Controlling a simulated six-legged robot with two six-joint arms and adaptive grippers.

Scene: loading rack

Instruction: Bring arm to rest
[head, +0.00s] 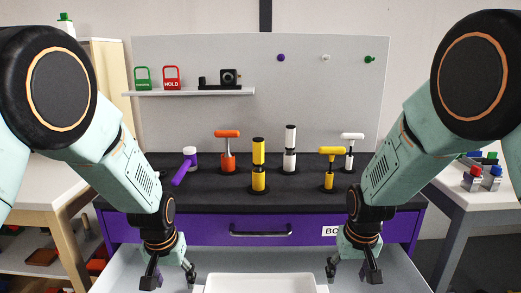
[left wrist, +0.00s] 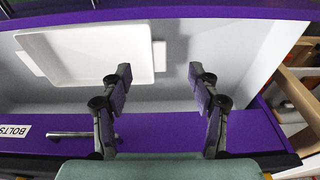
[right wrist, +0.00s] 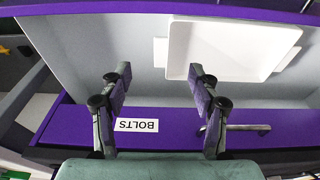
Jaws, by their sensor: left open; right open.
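My left gripper (head: 170,272) hangs pointing down at the lower left of the head view, open and empty. In the left wrist view its two fingers (left wrist: 160,85) are spread above an open purple drawer with a grey inside. My right gripper (head: 352,268) hangs pointing down at the lower right, also open and empty. In the right wrist view its fingers (right wrist: 160,85) are spread over the same drawer. Both arms come in from the sides and bend down in front of the rack. Neither gripper touches anything that I can see.
A white tray (head: 260,283) sits in the open drawer between my grippers. Behind, a black top (head: 310,195) holds several coloured tools and cylinders above a closed purple drawer front (head: 210,228). White tables stand left (head: 35,190) and right (head: 475,200).

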